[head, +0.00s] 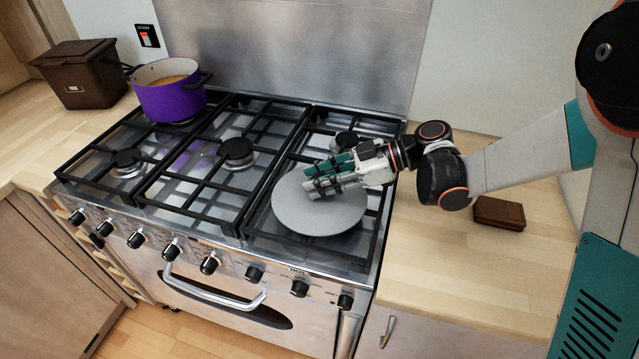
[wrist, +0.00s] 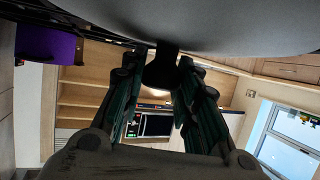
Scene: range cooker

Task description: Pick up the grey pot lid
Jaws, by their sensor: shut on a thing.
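The grey pot lid (head: 310,215) is a flat round disc over the right front part of the cooker. In the wrist view its grey surface (wrist: 230,22) fills the top, with a dark knob (wrist: 161,68) on it. My gripper (head: 322,178) is shut on the lid's dark knob, its fingers on either side of it in the wrist view (wrist: 160,85). In the head view the fingers hide the knob. I cannot tell whether the lid touches the grate under it.
A purple pot (head: 170,100) stands on the back left burner. A brown bin (head: 83,75) is on the left counter. A small brown box (head: 498,213) lies on the right counter, below my arm. The cooker's black grates (head: 200,185) are otherwise bare.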

